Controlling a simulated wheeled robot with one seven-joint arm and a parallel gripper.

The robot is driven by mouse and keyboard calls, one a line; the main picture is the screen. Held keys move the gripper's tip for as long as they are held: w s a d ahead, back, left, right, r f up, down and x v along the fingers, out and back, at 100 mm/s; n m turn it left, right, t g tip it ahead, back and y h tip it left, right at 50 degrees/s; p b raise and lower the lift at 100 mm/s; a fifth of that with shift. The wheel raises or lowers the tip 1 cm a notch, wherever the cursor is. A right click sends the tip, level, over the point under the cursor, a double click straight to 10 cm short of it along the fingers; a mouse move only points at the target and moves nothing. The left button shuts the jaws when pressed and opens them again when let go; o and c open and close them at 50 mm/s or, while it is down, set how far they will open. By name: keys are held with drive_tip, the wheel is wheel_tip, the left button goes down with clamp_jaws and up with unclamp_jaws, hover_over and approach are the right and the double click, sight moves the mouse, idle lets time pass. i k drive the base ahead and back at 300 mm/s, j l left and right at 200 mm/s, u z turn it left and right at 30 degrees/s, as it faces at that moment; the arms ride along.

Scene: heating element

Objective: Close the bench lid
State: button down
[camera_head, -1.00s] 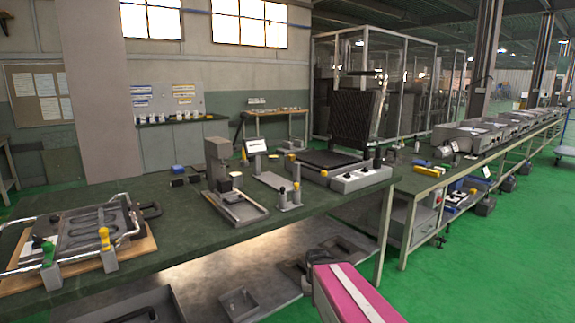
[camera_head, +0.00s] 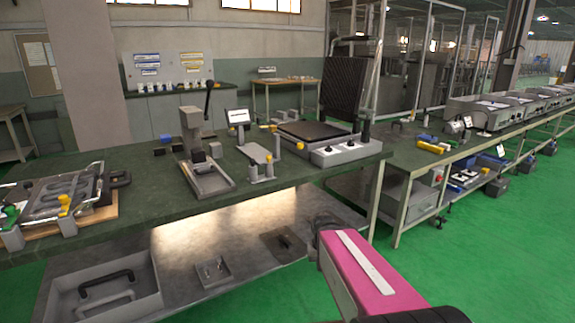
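The dark ribbed lid (camera_head: 342,96) stands open, nearly upright, at the back of a grill-like unit on the green bench. The unit's flat dark lower plate (camera_head: 312,131) lies bare below it, above a light grey front panel (camera_head: 345,153) with knobs. A dark upright post with a knob stands by the unit's right side. My pink arm link with a white stripe shows at the bottom, well below and in front of the unit.
On the bench (camera_head: 135,163) stand a small press (camera_head: 199,155), a little sign (camera_head: 238,118) and a heating-element fixture (camera_head: 62,195). The lower shelf holds a grey box (camera_head: 100,290). A second bench (camera_head: 425,165) runs off right. Green floor (camera_head: 475,255) at lower right is clear.

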sight(347, 83)
drive_tip(key=i+l+u, duration=0.15)
drive_tip(key=l+u, duration=0.25)
drive_tip(key=l, duration=0.9)
drive_tip(key=l+u, duration=0.4)
drive_tip(key=l, duration=0.95)
drive_tip(key=l+u, duration=0.15)
drive_tip(key=l, duration=0.4)
drive_tip(key=l+u, duration=0.2)
drive_tip(key=l, duration=0.3)
drive_tip(key=l+u, duration=0.15)
drive_tip(key=l, duration=0.4)
drive_tip(key=k+l+u, duration=0.2)
drive_tip(key=l, duration=0.3)
drive_tip(key=l+u, duration=0.15)
drive_tip(key=l, duration=0.4)
drive_tip(key=l+u, duration=0.15)
drive_tip(key=l, duration=0.6)
drive_tip(key=k+l+u, duration=0.1)
drive_tip(key=l, duration=0.65)
drive_tip(key=k, duration=0.05)
